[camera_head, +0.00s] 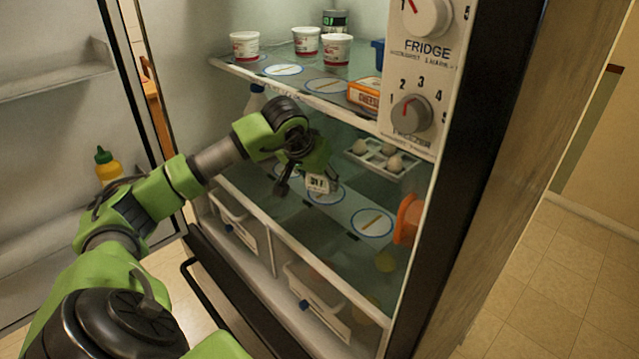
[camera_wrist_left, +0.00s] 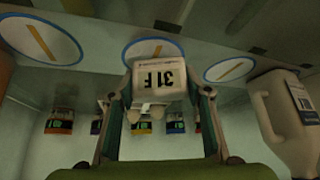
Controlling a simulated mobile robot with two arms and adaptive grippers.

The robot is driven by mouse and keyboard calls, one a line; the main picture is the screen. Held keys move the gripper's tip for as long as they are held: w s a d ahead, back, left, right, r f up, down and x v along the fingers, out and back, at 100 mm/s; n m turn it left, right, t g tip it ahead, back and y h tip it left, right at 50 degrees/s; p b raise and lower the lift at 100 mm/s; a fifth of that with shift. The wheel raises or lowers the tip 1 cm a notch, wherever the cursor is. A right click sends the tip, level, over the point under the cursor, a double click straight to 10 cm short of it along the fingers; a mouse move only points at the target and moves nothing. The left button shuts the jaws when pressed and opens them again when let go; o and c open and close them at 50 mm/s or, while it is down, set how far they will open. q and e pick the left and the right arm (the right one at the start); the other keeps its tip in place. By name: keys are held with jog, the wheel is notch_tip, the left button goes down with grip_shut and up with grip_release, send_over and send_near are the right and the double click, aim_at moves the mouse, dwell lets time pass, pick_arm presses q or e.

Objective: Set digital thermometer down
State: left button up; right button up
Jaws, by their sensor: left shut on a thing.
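The digital thermometer (camera_head: 319,184) is a small white block with a "31F" display. My left gripper (camera_head: 302,186) is shut on it, inside the open fridge, just at the middle glass shelf. In the left wrist view the thermometer (camera_wrist_left: 160,79) sits between the two fingers of the gripper (camera_wrist_left: 160,95), its display appearing upside down. It overlaps the middle round blue-rimmed mark (camera_wrist_left: 143,46) there. I cannot tell whether its base touches the shelf. My right gripper is in neither view.
A white jug (camera_wrist_left: 284,122) stands close to one side of the gripper. An egg tray (camera_head: 377,157) is behind it, and an orange item (camera_head: 408,219) is at the right. A bare round mark (camera_head: 372,223) lies nearby. The upper shelf (camera_head: 330,103) is overhead.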

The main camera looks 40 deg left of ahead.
pick_arm(q)
jog(key=shift+f, duration=0.95)
jog(key=shift+f, duration=0.2)
jog(key=o, duration=1.1)
jog(key=shift+r, duration=0.1)
jog(key=shift+s+r, duration=0.2)
jog(key=shift+r, duration=0.25)
jog(key=b+v, duration=0.1)
jog(key=v, duration=1)
jog(key=shift+s+d+r, duration=0.1)
jog(key=shift+d, duration=0.05)
